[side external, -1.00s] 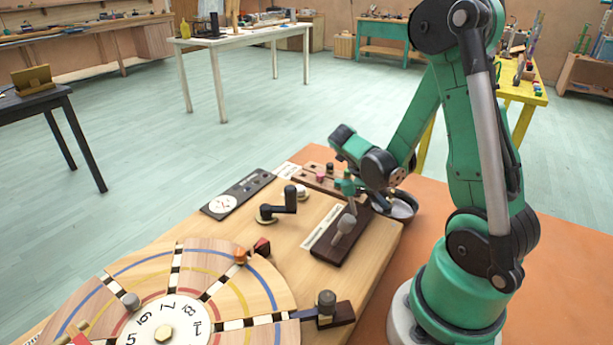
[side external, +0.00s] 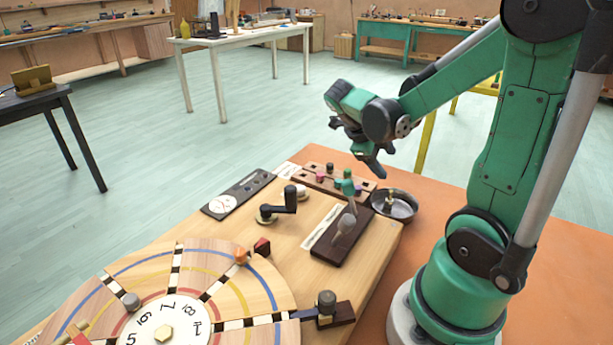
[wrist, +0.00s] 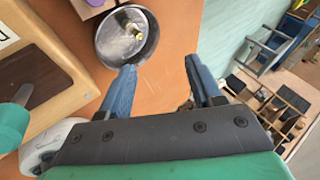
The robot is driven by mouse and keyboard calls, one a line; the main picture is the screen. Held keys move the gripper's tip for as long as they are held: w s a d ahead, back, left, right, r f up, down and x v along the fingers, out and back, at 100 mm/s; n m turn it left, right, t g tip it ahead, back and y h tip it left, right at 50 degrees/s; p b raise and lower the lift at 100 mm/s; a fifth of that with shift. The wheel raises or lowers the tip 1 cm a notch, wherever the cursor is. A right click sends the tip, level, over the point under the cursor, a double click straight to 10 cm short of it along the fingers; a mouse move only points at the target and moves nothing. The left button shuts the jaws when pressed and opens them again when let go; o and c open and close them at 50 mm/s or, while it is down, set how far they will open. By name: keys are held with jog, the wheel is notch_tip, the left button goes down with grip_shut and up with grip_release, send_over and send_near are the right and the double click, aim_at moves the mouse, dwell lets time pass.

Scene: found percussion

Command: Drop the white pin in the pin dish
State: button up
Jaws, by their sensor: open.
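The pin dish (side external: 408,212) is a round grey metal bowl beside the right edge of the wooden board. It also shows at the top of the wrist view (wrist: 112,46). A small brass-coloured piece with a pale tip (wrist: 131,25) is inside the dish; it also shows in the side view (side external: 389,203). I cannot tell for sure whether it is the white pin. My gripper (side external: 357,150) is raised above and behind the dish. In the wrist view its blue fingers (wrist: 157,70) are apart and nothing shows between them.
A wooden pin rack (side external: 330,181) with dark and pink pins stands left of the dish. A green-handled lever (side external: 347,186) on a dark block is close in front. Orange tabletop (side external: 440,195) is clear right of the dish.

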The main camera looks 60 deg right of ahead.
jog(key=w+a+n+t, duration=0.2)
jog(key=n, duration=0.2)
jog(key=w+a+r+n+t+y, duration=0.1)
jog(key=w+a+n, duration=0.2)
jog(key=n, duration=0.1)
jog(key=w+a+n+t, duration=0.2)
jog(key=a+n, duration=0.1)
jog(key=n, duration=0.1)
jog(key=shift+w+a+r+n+t, duration=0.15)
jog(key=shift+a+n+t, duration=0.1)
jog(key=shift+n+t, duration=0.05)
jog(key=a+r+n+t+y, duration=0.1)
jog(key=a+n, duration=0.5)
jog(key=n, duration=0.6)
jog(key=a+r+n+t+y, duration=0.1)
jog(key=a+n+t+y, duration=0.3)
jog(key=n, duration=0.7)
jog(key=shift+w+a+n+t, duration=0.3)
jog(key=shift+a+n, duration=0.1)
jog(key=shift+a, duration=0.45)
